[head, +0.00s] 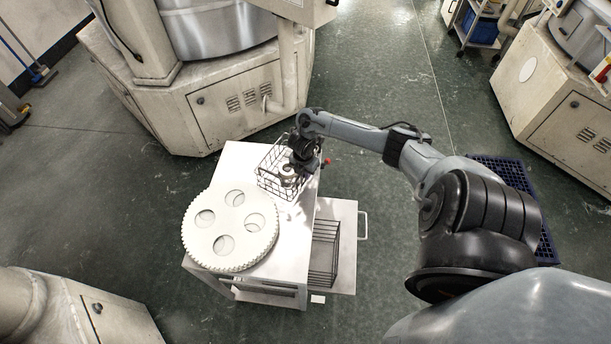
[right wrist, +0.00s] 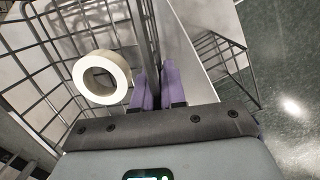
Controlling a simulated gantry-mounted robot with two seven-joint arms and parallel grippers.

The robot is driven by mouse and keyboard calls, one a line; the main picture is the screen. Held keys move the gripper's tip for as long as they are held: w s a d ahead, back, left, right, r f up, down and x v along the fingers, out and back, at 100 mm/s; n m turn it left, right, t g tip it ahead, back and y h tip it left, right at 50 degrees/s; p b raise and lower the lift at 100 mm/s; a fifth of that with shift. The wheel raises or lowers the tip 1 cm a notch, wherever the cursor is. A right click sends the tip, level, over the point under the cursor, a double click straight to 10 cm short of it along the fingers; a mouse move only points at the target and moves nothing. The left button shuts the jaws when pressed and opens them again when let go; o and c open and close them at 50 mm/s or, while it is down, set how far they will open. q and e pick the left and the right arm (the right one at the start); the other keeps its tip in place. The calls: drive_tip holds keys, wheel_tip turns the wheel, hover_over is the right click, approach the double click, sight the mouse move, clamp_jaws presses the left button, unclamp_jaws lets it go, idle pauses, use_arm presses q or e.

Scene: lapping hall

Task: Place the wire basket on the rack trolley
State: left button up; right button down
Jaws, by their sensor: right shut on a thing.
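The wire basket (head: 267,183) sits at the far end of the white cabinet top (head: 285,238). A pale ring (right wrist: 102,78) lies inside the basket, whose mesh (right wrist: 60,45) fills the left of the right wrist view. My right gripper (head: 297,168) is at the basket's right side, its purple fingers (right wrist: 158,88) shut on the basket's wall. I cannot tell whether the basket is lifted. A low pale trolley (head: 345,215) with a side handle and a dark wire frame (head: 324,252) stands right of the cabinet and looks like the rack trolley. My left gripper is out of view.
A large toothed disc (head: 230,228) with several round holes covers the near part of the cabinet top. A big machine (head: 220,100) stands behind, another (head: 555,110) at the right. A dark blue grid mat (head: 500,170) lies on the floor behind my right arm.

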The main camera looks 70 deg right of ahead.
drive_tip(key=shift+f, duration=0.85)
drive_tip(key=shift+f, duration=0.15)
drive_tip(key=c, duration=1.2)
unclamp_jaws()
drive_tip(key=r+p, duration=0.1)
drive_tip(key=r, duration=0.2)
drive_tip(key=r+p, duration=0.1)
drive_tip(key=r, duration=0.3)
drive_tip(key=a+r+p, duration=0.1)
drive_tip(key=r, duration=0.3)
drive_tip(key=shift+w+a, duration=0.1)
drive_tip(key=shift+w, duration=0.05)
drive_tip(key=shift+a+r, duration=0.1)
drive_tip(key=shift+r, duration=0.45)
